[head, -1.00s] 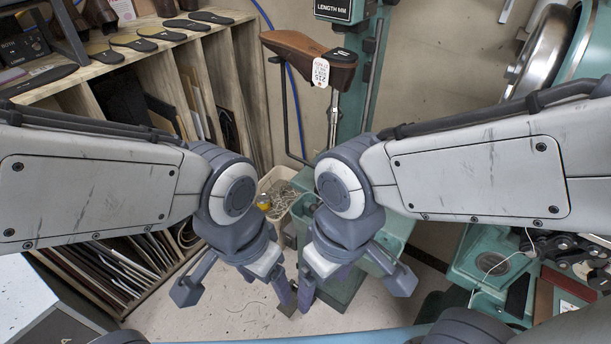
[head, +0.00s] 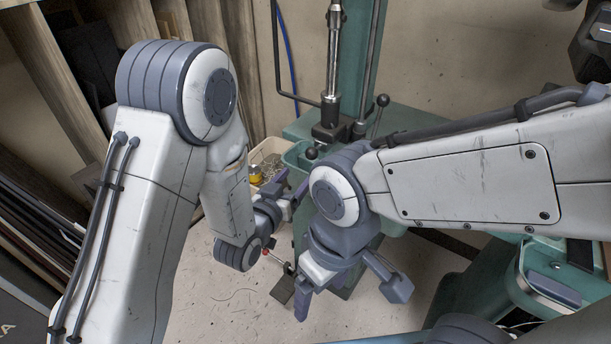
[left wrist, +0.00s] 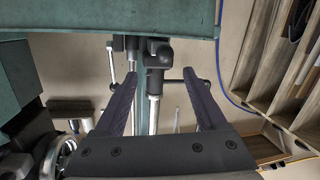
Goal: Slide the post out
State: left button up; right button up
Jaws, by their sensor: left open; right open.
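The post (head: 333,60) is a bright metal rod standing upright in a black clamp (head: 329,132) on the green stitcher. In the left wrist view, the rod (left wrist: 155,115) and black clamp (left wrist: 158,53) appear between the finger lines of my left gripper (left wrist: 161,80), with no visible contact. In the head view, my left gripper (head: 289,187) is open and empty, below and left of the clamp. My right gripper (head: 322,293) is open and empty, lower and nearer, below the stitcher's table.
A round-knobbed lever (head: 381,112) stands right of the clamp. A bin of small metal parts (head: 268,155) is left of the stitcher. A wooden rack (head: 215,40) fills the left side. A green machine (head: 480,275) stands at right. Floor (head: 215,300) shows at lower left.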

aim_at(308, 156)
pick_arm(q)
jog(key=shift+t+h, duration=0.4)
jog(key=shift+t, duration=0.3)
jog(key=x, duration=0.3)
jog(key=f+x, duration=0.1)
jog(key=x, duration=0.6)
jog(key=shift+w+a+f, duration=0.25)
jog(key=shift+a, duration=0.15)
pick_arm(e)
jog(key=shift+f, duration=0.85)
pick_arm(q)
grip_shut()
jog(key=shift+a+n, duration=0.1)
jog(key=shift+n, duration=0.2)
